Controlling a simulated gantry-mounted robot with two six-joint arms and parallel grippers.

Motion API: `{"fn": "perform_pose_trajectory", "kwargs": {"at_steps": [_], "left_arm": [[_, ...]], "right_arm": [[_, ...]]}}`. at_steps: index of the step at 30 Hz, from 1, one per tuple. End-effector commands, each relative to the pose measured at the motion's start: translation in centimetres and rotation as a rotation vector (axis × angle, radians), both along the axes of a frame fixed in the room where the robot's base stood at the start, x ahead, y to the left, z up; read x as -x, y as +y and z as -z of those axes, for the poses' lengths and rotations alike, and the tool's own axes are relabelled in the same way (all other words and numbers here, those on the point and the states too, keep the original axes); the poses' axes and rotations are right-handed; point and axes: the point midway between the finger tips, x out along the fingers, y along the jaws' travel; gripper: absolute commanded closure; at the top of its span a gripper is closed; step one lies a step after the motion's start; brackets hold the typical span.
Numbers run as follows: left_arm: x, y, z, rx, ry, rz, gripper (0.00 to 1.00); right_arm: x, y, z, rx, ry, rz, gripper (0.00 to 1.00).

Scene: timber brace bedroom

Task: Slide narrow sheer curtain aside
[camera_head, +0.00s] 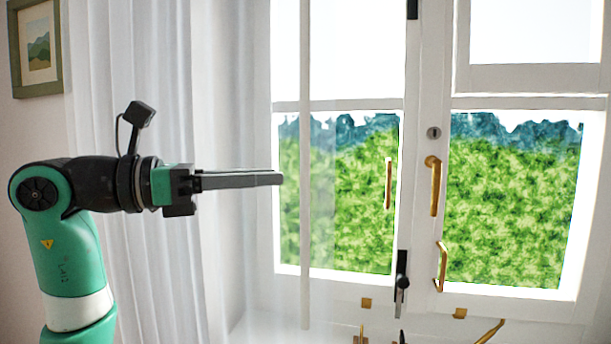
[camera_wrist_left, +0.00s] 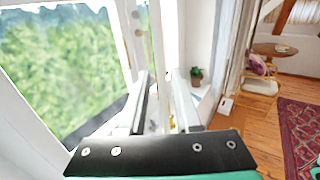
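A white translucent sheer curtain (camera_head: 305,230) hangs in front of the left window pane, with its narrow vertical edge over the glass. Fuller white curtain folds (camera_head: 130,60) hang to its left. My left gripper (camera_head: 281,178) reaches in from the left, level, with its fingertips just left of that narrow edge. I cannot tell whether the fingers touch the fabric. In the left wrist view the two fingers of my left gripper (camera_wrist_left: 161,73) stand apart, with no clear fabric held between them. My right gripper is out of view.
The white window frame (camera_head: 427,60) carries brass handles (camera_head: 433,185) and a black latch (camera_head: 402,270). Brass fittings (camera_head: 488,331) show at the bottom edge. A framed picture (camera_head: 38,48) hangs at left. The wrist view shows a plant (camera_wrist_left: 196,76) and a red rug (camera_wrist_left: 300,128).

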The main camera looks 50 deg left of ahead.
Motion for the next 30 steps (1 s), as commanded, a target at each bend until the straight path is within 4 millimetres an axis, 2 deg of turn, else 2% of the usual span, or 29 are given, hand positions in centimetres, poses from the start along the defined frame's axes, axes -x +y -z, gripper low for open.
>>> {"fn": "perform_pose_trajectory", "kwargs": {"at_steps": [3, 9, 19, 20, 25, 30], "left_arm": [[-2.5, -1.3, -0.1, 0.003, 0.001, 0.006, 0.68], [-5.4, -2.5, -0.1, 0.001, 0.000, 0.003, 0.68], [-6.1, -2.7, 0.0, -0.001, 0.000, 0.000, 0.68], [-6.1, -2.7, 0.0, -0.001, 0.000, 0.001, 0.70], [-6.1, -2.7, 0.0, -0.001, 0.000, 0.001, 1.00], [-6.1, -2.7, 0.0, -0.001, 0.000, 0.001, 1.00]], "right_arm": [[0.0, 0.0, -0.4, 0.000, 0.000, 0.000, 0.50], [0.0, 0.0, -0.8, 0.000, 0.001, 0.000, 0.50], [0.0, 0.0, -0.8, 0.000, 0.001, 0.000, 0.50], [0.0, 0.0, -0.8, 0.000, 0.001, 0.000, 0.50], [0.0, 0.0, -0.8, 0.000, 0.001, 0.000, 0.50], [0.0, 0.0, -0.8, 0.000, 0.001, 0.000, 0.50]]}}
